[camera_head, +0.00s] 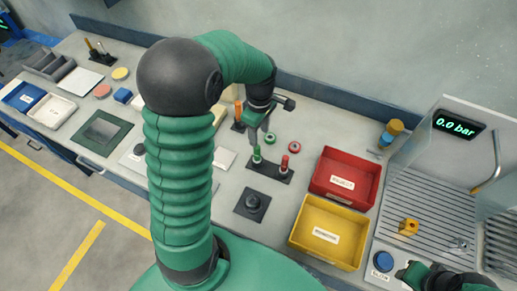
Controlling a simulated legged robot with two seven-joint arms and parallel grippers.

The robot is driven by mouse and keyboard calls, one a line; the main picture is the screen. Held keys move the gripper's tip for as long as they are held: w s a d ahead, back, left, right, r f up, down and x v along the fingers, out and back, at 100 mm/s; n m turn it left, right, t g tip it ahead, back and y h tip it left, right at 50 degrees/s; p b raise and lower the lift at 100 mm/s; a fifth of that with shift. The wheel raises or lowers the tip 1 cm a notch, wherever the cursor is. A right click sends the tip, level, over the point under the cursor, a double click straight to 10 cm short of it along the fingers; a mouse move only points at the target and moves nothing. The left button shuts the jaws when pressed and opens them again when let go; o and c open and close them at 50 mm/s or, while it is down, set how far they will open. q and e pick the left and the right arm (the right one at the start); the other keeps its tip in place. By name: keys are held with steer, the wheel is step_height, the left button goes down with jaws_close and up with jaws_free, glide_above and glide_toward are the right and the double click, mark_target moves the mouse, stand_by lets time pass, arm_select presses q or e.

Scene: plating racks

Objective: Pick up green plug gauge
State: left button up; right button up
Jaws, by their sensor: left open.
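The green plug gauge (256,155) stands upright at the left of a dark holder (266,174) on the bench. A red plug gauge (283,165) stands at the holder's right. My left gripper (259,137) is open, pointing down just above the green plug gauge. I cannot tell whether its fingers touch the gauge. My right gripper (408,271) shows only in part at the lower right, and its jaw state is unclear.
A green ring (270,138) and a red ring (294,147) lie behind the holder. A red bin (374,191) and a yellow bin (347,257) stand to the right. A dark round knob (253,202) sits in front. My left arm hides part of the bench.

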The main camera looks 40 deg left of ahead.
mark_target(257, 153)
arm_select(q)
steer(key=f, duration=0.4)
steer(key=a+f+p, duration=0.1)
steer(key=f, duration=0.7)
steer(key=shift+s+a+p, duration=0.2)
steer(key=shift+a+p, duration=0.1)
steer(key=shift+a, duration=0.05)
steer(key=shift+d, duration=0.25)
steer(key=shift+s+d+r, duration=0.15)
steer(key=shift+d+r, duration=0.15)
steer(key=shift+d, duration=0.4)
steer(key=shift+c, duration=0.5)
steer(key=shift+d, duration=0.15)
steer(key=shift+c, duration=1.3)
steer(key=shift+d, duration=0.1)
steer(key=shift+c, duration=2.3)
steer(key=shift+a, duration=0.45)
jaws_close()
steer(key=shift+a+f, duration=0.1)
steer(key=shift+a, duration=0.2)
steer(key=shift+d, duration=0.1)
arm_select(e)
steer(key=shift+s+d+r, duration=0.15)
steer(key=shift+s+r, duration=0.1)
steer(key=shift+r, duration=0.2)
steer(key=shift+s+d+r, duration=0.15)
steer(key=shift+s+r, duration=0.1)
steer(key=shift+r, duration=0.2)
